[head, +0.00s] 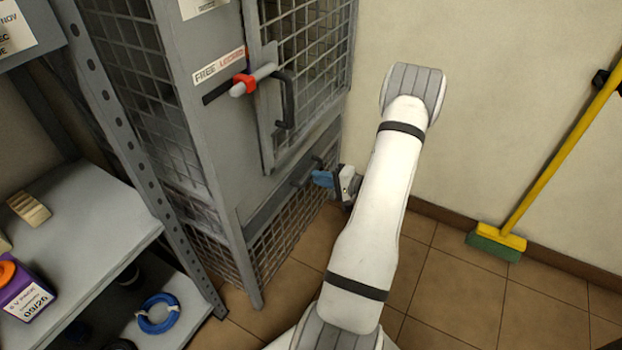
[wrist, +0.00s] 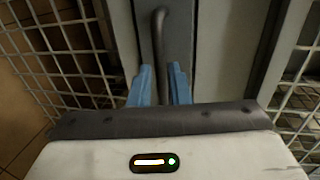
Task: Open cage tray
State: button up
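The grey cage tray (head: 262,222) is the low front at the bottom of the wire-mesh cage, with a dark bar handle (head: 303,178) across it. My gripper (head: 322,179) is at this handle, its blue fingers low beside the wall. In the wrist view, the dark tray handle (wrist: 159,38) runs down between the two blue fingers of my gripper (wrist: 161,85), which sit close on both sides of it and look shut on it. The tray front looks flush with the cage. My arm hides part of the floor beside it.
Above the tray, the cage door has a dark handle (head: 287,100) and a red and grey latch (head: 252,80) by a "FREE LOCKED" label. A shelf unit (head: 70,240) stands at left. A yellow broom (head: 497,240) leans at right. The tiled floor (head: 450,290) is clear.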

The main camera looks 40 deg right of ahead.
jog(key=shift+b+x, duration=0.35)
jog(key=shift+x, duration=1.6)
jog(key=shift+c, duration=0.6)
grip_shut()
